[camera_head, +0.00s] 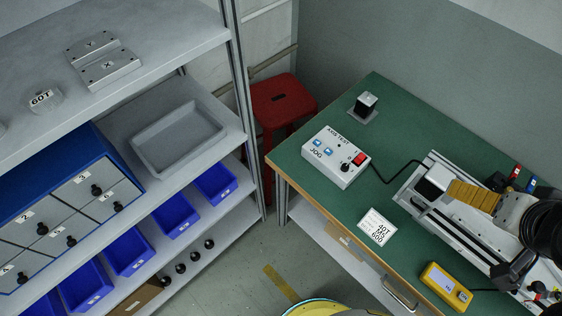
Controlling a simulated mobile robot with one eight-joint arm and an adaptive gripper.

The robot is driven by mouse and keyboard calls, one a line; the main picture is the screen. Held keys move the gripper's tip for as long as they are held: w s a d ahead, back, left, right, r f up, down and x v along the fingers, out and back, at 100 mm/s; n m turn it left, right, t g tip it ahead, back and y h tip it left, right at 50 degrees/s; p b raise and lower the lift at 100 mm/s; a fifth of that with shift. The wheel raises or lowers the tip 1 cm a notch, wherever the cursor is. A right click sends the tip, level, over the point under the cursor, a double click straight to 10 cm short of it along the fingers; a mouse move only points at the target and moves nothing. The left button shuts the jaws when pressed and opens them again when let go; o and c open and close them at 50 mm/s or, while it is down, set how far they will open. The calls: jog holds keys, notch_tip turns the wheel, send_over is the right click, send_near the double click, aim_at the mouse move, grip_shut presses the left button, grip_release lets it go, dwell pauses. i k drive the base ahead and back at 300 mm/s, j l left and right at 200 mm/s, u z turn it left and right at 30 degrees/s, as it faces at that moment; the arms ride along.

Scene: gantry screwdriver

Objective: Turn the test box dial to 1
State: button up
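The test box (336,172) is a white box on the green table, with "AXIS TEST" and "JOG" printed on its top. Its small black dial (346,167) sits at the front right of the top, beside a red switch (360,159). Two blue buttons (322,147) are on the left of the top. The dial's pointer and numbers are too small to read. Dark rounded parts overlap the gantry at the right edge; I cannot clearly make out my gripper among them. Nothing is touching the test box.
A black cable joins the box to the gantry (440,207) on the right. A label card (377,228), a yellow meter (446,287) and a small black block (366,103) are on the table (390,120). A red stool (283,101) and shelves stand left.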

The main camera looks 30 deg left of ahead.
aim_at(345, 167)
jog(key=u, duration=1.05)
jog(key=i+l, duration=0.1)
jog(key=k+l+z, duration=0.25)
jog(key=l, duration=0.3)
jog(key=k, duration=0.1)
